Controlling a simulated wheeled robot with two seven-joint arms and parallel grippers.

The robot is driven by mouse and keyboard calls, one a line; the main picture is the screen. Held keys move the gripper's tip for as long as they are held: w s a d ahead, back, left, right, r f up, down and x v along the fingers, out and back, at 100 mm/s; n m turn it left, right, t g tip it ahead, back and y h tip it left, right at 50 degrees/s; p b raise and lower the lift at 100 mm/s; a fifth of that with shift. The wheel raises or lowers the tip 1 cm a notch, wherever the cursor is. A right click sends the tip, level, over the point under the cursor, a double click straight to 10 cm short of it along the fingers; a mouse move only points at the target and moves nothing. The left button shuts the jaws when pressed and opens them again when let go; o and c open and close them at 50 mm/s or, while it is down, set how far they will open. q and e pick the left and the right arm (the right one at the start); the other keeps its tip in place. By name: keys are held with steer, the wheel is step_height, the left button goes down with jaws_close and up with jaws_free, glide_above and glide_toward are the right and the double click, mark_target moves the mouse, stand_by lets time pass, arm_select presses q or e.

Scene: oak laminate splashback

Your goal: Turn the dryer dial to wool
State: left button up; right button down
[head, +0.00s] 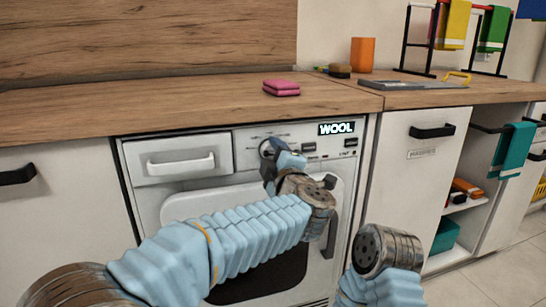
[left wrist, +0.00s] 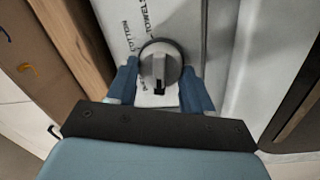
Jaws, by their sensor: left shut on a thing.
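The dryer (head: 190,140) is a white front-loader under the wooden counter. Its small dark display (head: 337,128) reads "WOOL". My left gripper (head: 272,152) is at the dial on the panel, shut on it. In the left wrist view the round grey dial (left wrist: 160,64) sits between the two blue fingers (left wrist: 158,88), with a raised grip bar and a dark mark at its lower end. The printed labels "COTTON" and "TOWELS" show beside it; other labels are partly hidden by the dial and fingers. My right gripper is out of view; only part of my right arm shows.
Pink sponges (head: 281,88) and an orange cup (head: 362,55) stand on the counter (head: 200,100). A white cabinet (head: 425,170) is to the right.

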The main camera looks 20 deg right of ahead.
arm_select(q)
steer(key=shift+f, duration=0.1)
steer(key=o, duration=1)
steer(key=s, duration=1.3)
steer(key=shift+s+d+f, duration=0.15)
steer(key=shift+s+f, duration=0.2)
steer(key=shift+s, duration=0.05)
